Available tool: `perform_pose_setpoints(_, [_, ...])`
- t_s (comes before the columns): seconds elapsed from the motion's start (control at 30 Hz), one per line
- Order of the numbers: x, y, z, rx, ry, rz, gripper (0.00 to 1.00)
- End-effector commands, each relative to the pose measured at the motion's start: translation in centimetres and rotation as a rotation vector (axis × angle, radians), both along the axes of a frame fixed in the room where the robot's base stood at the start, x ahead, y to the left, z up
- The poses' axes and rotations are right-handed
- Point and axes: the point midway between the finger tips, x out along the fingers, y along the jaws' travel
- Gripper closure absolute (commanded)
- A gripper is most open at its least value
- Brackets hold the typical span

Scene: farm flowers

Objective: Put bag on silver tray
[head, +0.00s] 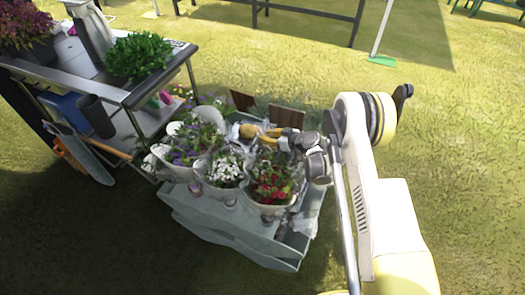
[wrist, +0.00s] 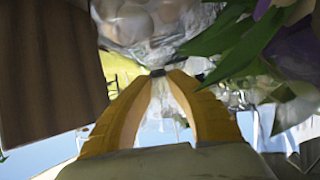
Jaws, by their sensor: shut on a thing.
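My gripper (head: 262,131) reaches in from the right over the flower stand in the head view. Its yellow fingers also show in the wrist view (wrist: 157,74), with their tips drawn together. A clear bag of pale round things (wrist: 140,20) is at the fingertips in the wrist view, and the fingers are shut on it. In the head view the bag (head: 247,131) is a small brownish shape at the fingertips, among the flowers. The pinched part is hard to see. I cannot clearly make out a separate silver tray.
Potted flowers, white (head: 224,171) and red (head: 272,187), crowd the front of the pale stand (head: 240,238). Dark brown panels (head: 287,118) rise behind my gripper. A metal work table (head: 75,74) with a leafy green plant (head: 138,54) stands at the left. Open grass lies beyond.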

Motion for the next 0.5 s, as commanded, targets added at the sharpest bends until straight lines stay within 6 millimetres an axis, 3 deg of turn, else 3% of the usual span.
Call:
perform_pose_setpoints(0.1, [0.0, 0.0, -2.7, 0.001, 0.0, -0.001, 1.0])
perform_pose_setpoints(0.5, [0.0, 0.0, -7.2, 0.001, 0.0, -0.001, 1.0])
